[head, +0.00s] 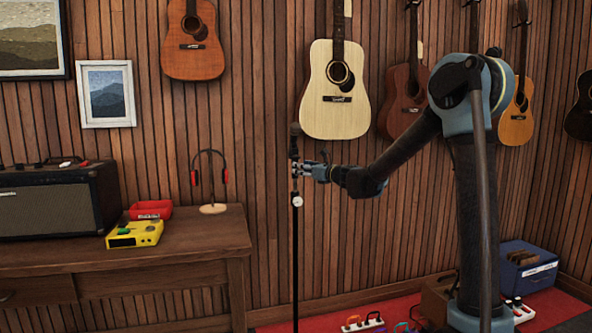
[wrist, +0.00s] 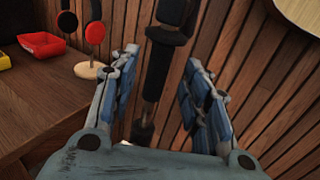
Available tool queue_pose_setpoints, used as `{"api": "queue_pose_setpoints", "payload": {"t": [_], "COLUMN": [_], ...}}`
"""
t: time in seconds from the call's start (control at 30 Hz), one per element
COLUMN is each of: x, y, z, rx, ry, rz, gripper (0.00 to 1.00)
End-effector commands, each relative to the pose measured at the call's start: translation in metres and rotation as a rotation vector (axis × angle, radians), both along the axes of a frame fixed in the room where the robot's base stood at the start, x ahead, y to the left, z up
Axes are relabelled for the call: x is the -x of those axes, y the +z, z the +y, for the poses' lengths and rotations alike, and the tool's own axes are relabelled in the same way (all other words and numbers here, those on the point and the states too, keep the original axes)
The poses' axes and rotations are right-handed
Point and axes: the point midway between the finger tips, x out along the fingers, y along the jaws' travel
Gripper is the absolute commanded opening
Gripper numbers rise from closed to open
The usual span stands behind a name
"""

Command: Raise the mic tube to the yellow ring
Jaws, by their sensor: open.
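The black mic stand has a lower pole (head: 295,265) that rises upright near the middle of the head view. A pale round knob (head: 297,201) sits on it, and the dark mic (head: 295,129) is at the top. My gripper (head: 303,167) is at the tube's height, just above the knob. In the wrist view, the dark tube (wrist: 154,82) stands between the spread fingers of my gripper (wrist: 164,62), with visible gaps at both sides. The gripper is open. I cannot make out a yellow ring in either view.
A wooden table (head: 190,240) at left holds an amplifier (head: 50,205), a red tray (head: 151,210), a yellow device (head: 134,234) and headphones on a stand (head: 212,208). A pale guitar (head: 325,100) hangs behind the mic stand. Cases and small items stand on the red floor mat.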

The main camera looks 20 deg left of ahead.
Motion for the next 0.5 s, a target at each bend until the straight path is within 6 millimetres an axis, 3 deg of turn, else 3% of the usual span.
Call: {"api": "queue_pose_setpoints", "payload": {"t": [0.2,0.5], "x": [-0.017,-0.027], "y": [0.0,0.0], "z": [0.028,0.043], "rx": [0.0,0.0], "ry": [0.001,-0.001], "rz": [0.0,0.0], "gripper": [0.43,0.43]}}
